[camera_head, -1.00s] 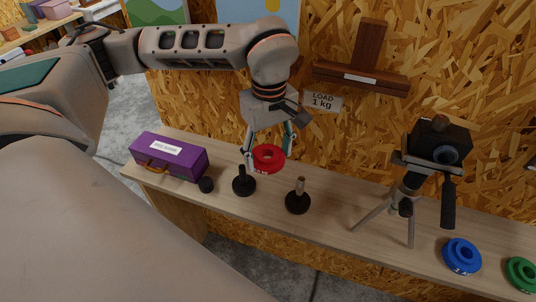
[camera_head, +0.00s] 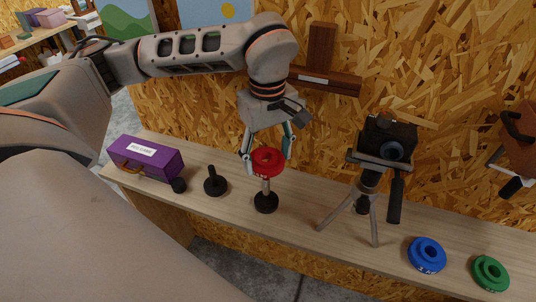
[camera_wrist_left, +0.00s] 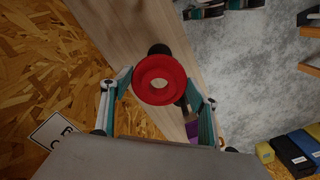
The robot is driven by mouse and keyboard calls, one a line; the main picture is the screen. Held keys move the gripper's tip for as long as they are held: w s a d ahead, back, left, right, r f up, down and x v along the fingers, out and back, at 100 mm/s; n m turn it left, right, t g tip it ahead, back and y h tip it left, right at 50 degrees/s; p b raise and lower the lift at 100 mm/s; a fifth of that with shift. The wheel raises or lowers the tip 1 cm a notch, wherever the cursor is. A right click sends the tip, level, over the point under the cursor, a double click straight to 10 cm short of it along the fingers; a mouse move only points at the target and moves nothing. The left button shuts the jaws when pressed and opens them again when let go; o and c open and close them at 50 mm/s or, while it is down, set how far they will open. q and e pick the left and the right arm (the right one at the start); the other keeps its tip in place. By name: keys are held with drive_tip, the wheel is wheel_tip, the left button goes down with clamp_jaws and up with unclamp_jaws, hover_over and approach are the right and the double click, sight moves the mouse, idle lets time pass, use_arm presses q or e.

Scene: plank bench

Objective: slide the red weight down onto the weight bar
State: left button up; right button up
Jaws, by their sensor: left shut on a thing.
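The red weight (camera_head: 267,171) is a ring with a centre hole, held between the fingertips of my left gripper (camera_head: 268,161). In the left wrist view the red weight (camera_wrist_left: 140,84) sits between both fingers (camera_wrist_left: 160,82). Directly below it in the head view stands a weight bar, a pale upright post on a round black base (camera_head: 266,204). The post's upper end meets the weight's lower edge in the picture; I cannot tell whether its tip is inside the hole. A second black base with a dark post (camera_head: 215,187) stands to the left. My right gripper is not in view.
On the plank bench (camera_head: 330,198) a purple case (camera_head: 148,160) lies at left and a camera on a tripod (camera_head: 385,150) stands to the right. A blue weight (camera_head: 427,255) and a green weight (camera_head: 490,273) lie farther right. The chipboard wall is behind.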

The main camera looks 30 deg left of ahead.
sight(268, 180)
use_arm(q)
drive_tip(key=shift+f, duration=0.75)
drive_tip(key=shift+f+b, duration=0.55)
drive_tip(key=shift+f, duration=0.45)
drive_tip(key=shift+f+b, duration=0.2)
drive_tip(key=shift+b, duration=0.2)
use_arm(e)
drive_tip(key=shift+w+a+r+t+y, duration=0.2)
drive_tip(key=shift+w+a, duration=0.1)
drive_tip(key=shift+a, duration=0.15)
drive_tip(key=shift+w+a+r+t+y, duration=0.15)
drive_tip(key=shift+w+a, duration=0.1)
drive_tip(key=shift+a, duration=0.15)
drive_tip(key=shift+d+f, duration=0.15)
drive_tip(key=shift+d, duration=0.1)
use_arm(q)
drive_tip(key=shift+f, duration=0.35)
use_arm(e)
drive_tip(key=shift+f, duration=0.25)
use_arm(q)
drive_tip(key=shift+f, duration=0.15)
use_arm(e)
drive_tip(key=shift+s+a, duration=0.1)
